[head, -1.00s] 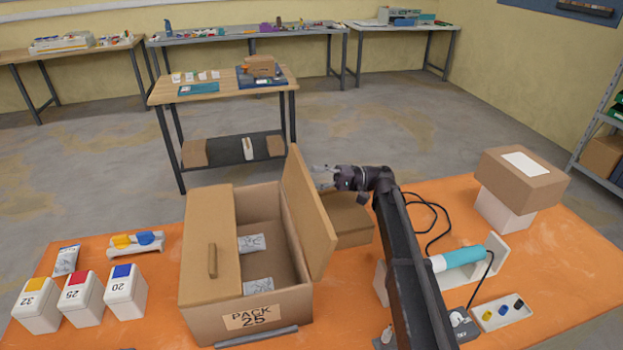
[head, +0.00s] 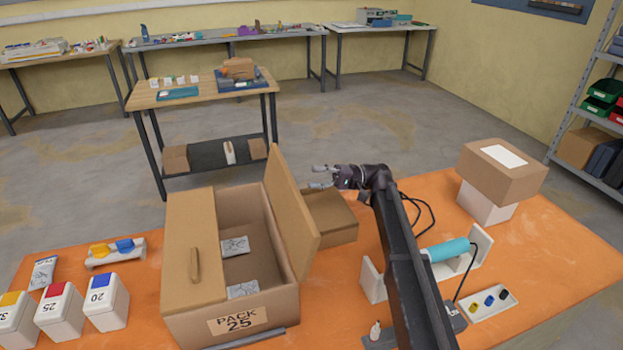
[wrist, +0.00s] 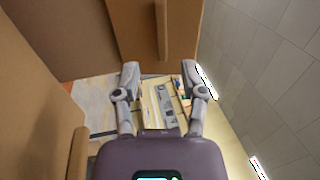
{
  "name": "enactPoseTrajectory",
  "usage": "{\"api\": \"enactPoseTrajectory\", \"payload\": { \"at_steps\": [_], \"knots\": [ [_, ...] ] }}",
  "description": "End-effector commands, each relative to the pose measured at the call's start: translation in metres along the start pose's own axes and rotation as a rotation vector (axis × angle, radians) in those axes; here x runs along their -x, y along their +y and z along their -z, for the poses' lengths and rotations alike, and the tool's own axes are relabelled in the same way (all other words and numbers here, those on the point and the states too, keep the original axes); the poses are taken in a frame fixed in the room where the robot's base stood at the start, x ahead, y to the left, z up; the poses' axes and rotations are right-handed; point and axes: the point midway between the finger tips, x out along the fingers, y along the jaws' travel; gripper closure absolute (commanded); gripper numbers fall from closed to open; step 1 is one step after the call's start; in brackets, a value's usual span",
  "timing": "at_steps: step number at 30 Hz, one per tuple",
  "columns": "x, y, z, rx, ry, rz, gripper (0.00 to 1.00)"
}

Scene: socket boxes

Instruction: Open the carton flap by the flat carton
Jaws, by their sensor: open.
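The open-topped carton (head: 239,321), marked PACK 25, stands on the orange table. Its left flap (head: 191,240), with a bar handle, lies over the left part of the opening. Its right flap (head: 290,208) stands raised and leans outward to the right. The flat carton (head: 329,219) lies right behind this raised flap, partly hidden by it. My gripper (head: 321,177) is open and empty, right of the raised flap's top and above the flat carton. In the wrist view the spread fingers (wrist: 160,82) hold nothing; brown panels with bar handles show ahead and at left.
A brown box on a white one (head: 502,172) stands at the table's right. A teal cylinder (head: 448,250) in a white holder and a parts tray (head: 492,302) are near my arm. White bins (head: 60,312) stand at the left. Two grey packets lie inside the carton.

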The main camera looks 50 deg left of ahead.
Motion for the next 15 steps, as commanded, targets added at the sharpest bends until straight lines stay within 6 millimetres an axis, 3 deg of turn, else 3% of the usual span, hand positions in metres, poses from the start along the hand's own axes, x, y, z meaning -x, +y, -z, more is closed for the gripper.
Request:
{"api": "enactPoseTrajectory", "payload": {
  "at_steps": [15],
  "knots": [
    [0.026, 0.001, 0.0, 0.0, 0.001, 0.0, 0.46]
  ]
}}
